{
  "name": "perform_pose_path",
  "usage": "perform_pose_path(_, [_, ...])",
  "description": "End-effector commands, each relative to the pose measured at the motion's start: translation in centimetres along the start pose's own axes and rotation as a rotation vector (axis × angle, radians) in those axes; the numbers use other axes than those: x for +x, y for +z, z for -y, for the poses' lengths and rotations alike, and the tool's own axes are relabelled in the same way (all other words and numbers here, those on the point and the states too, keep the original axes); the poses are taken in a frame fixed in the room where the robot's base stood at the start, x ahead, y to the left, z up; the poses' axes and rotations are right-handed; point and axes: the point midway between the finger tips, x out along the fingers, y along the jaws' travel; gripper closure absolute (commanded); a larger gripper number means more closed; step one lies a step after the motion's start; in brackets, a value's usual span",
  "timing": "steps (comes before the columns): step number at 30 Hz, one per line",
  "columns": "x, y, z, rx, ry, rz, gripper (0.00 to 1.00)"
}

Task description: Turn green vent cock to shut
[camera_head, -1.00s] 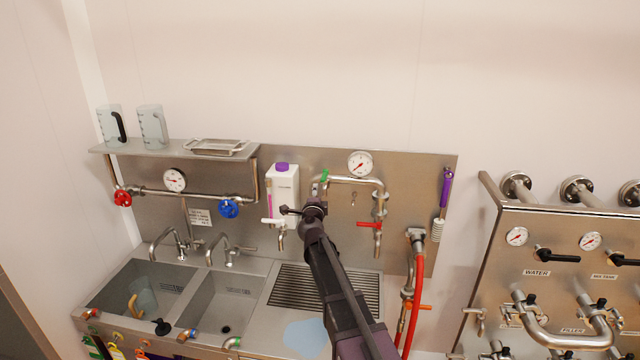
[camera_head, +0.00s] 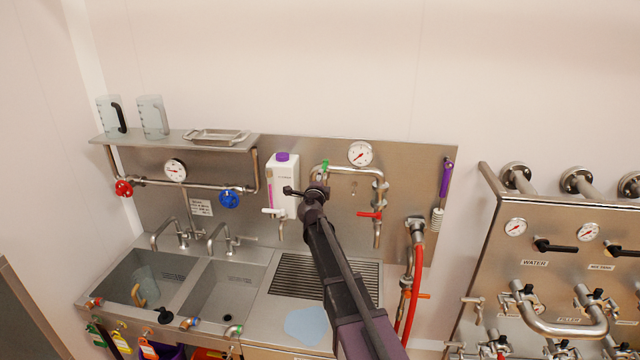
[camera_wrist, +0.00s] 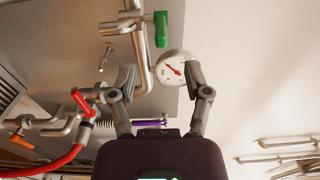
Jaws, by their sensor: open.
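The green vent cock (camera_head: 325,166) is a small green lever on the steel pipe at the wall panel, left of a round gauge (camera_head: 360,153). In the wrist view its green lever (camera_wrist: 161,29) stands out beyond my fingertips, near the top centre, pointing roughly up and down in the picture. My gripper (camera_wrist: 160,74) is open and empty, with its fingers spread wide. In the head view my gripper (camera_head: 294,191) is just below and left of the green lever, and part of the pipe there is hidden behind it. I see no contact with the lever.
A white dispenser (camera_head: 284,185) with a purple cap hangs just left of my gripper. A red lever (camera_head: 369,214) sits on the pipe to the right, with a red hose (camera_head: 416,285) beyond. A purple-handled brush (camera_head: 446,180) hangs at the panel's right edge.

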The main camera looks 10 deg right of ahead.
Motion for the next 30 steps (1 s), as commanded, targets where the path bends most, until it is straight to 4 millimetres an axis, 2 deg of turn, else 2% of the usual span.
perform_pose_path(9, [3.7, 0.0, 0.0, 0.0, 0.0, -0.001, 0.37])
perform_pose_path(18, [6.4, -0.1, 0.0, 0.0, -0.001, -0.001, 0.37])
perform_pose_path(30, [7.3, -0.2, 0.0, 0.0, -0.001, -0.002, 0.37])
